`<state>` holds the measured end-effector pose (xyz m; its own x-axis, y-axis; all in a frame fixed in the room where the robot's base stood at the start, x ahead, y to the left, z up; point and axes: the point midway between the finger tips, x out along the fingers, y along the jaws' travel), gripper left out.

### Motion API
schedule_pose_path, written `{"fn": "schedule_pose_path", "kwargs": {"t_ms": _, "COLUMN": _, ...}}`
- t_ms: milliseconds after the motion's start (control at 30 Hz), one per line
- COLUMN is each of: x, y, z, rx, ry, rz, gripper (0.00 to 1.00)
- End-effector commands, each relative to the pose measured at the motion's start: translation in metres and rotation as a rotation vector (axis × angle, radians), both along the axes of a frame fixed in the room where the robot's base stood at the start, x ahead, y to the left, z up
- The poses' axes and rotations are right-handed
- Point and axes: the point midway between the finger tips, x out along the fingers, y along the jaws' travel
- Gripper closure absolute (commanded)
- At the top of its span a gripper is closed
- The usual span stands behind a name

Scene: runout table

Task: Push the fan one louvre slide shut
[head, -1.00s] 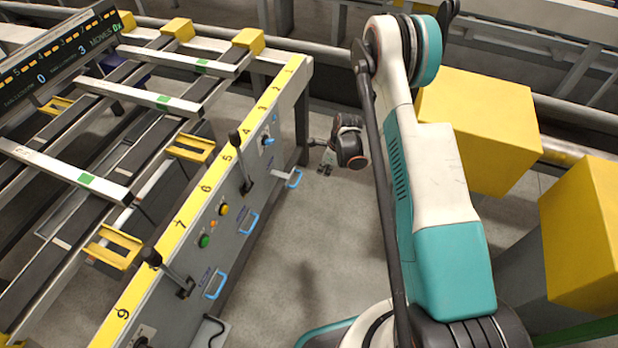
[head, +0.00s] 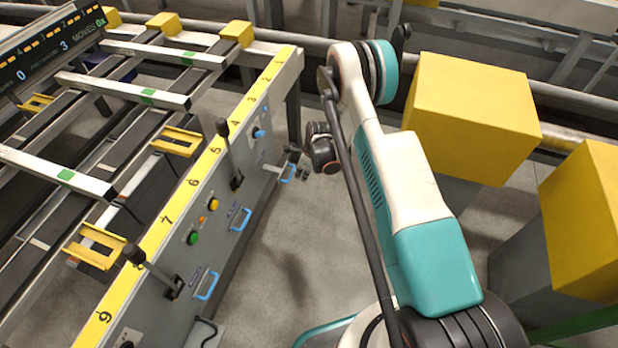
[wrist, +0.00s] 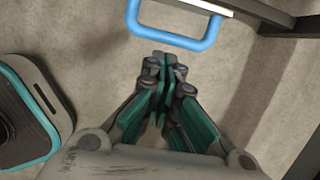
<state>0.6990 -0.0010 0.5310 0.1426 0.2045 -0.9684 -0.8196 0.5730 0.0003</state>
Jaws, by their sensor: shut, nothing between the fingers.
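Three blue handles sit along the side of the grey control panel; their labels are too small to read. The far handle (head: 288,173) stands out from the panel on a pale slide plate (head: 271,167); I cannot confirm from its label that this is the fan one louvre slide. The same blue handle (wrist: 172,42) and the pale plate's edge (wrist: 208,6) show at the top of the wrist view. My gripper (head: 304,175) is shut and empty, just outside this handle. In the wrist view my fingertips (wrist: 165,58) are close to the handle's outer bar; contact cannot be told.
The middle handle (head: 240,219) and near handle (head: 206,286) lie closer along the panel (head: 222,255). Levers (head: 224,130) (head: 135,253) rise above its yellow numbered strip. Yellow blocks (head: 470,105) (head: 590,225) stand to the right. The floor (head: 290,265) beside the panel is clear.

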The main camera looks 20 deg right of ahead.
Motion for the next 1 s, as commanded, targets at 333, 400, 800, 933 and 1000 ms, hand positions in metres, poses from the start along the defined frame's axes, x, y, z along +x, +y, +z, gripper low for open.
{"fn": "schedule_pose_path", "kwargs": {"t_ms": 333, "x": 0.002, "y": 0.003, "z": 0.002, "rx": 0.000, "ry": 0.000, "rz": 0.000, "gripper": 1.00}}
{"fn": "schedule_pose_path", "kwargs": {"t_ms": 400, "x": 0.003, "y": 0.003, "z": 0.001, "rx": 0.000, "ry": 0.000, "rz": 0.000, "gripper": 1.00}}
{"fn": "schedule_pose_path", "kwargs": {"t_ms": 800, "x": 0.046, "y": 0.064, "z": 0.001, "rx": 0.001, "ry": 0.001, "rz": 0.003, "gripper": 1.00}}
{"fn": "schedule_pose_path", "kwargs": {"t_ms": 933, "x": 0.053, "y": 0.073, "z": 0.001, "rx": 0.001, "ry": 0.000, "rz": 0.000, "gripper": 1.00}}
{"fn": "schedule_pose_path", "kwargs": {"t_ms": 1000, "x": 0.053, "y": 0.074, "z": 0.001, "rx": 0.001, "ry": 0.000, "rz": 0.000, "gripper": 1.00}}
